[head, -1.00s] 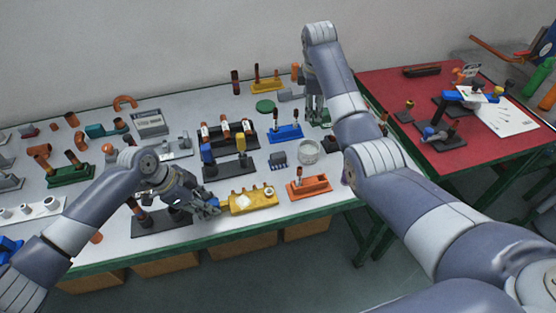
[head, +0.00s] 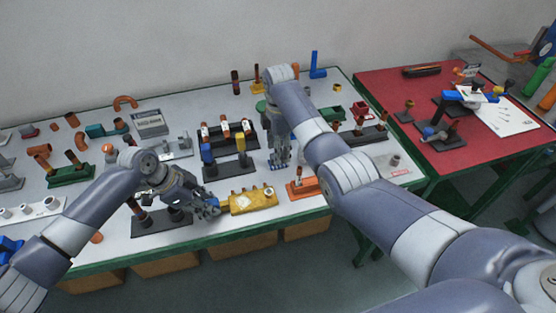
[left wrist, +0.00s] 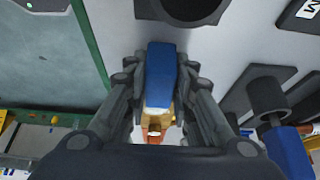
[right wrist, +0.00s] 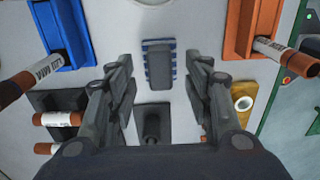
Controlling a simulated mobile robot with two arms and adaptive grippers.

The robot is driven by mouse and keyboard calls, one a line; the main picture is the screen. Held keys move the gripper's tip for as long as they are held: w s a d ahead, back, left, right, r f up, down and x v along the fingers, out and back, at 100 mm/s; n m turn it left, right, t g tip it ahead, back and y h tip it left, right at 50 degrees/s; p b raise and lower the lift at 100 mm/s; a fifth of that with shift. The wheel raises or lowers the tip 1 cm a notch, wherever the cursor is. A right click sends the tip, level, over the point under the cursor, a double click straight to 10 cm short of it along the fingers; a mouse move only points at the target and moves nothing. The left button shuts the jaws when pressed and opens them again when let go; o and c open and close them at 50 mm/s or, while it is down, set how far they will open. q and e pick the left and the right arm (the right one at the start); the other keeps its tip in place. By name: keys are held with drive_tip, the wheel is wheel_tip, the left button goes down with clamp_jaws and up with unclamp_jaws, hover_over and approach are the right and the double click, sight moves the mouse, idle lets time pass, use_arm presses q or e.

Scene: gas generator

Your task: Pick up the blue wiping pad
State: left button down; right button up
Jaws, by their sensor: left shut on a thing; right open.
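A small dark grey block with a blue striped base (right wrist: 158,66), which could be the wiping pad, lies on the white table in the right wrist view. My left gripper (head: 211,205) is shut on a plain blue piece (left wrist: 161,75) near the table's front edge. The yellow block (head: 248,201) is just beyond this piece; I cannot tell whether they touch.
An orange holder (head: 303,188) stands right of my right gripper, and a blue holder (right wrist: 72,38) stands near it. A dark rack (head: 230,171) is to the left. The white table (head: 110,236) is crowded. A red table (head: 385,85) stands at right.

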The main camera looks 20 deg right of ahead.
wheel_tip(320, 180, down, 3)
drive_tip(key=shift+a+f, duration=0.1)
drive_tip(key=shift+a, duration=0.05)
drive_tip(key=shift+c, duration=0.6)
drive_tip(key=c, duration=0.9)
wheel_tip(320, 180, up, 10)
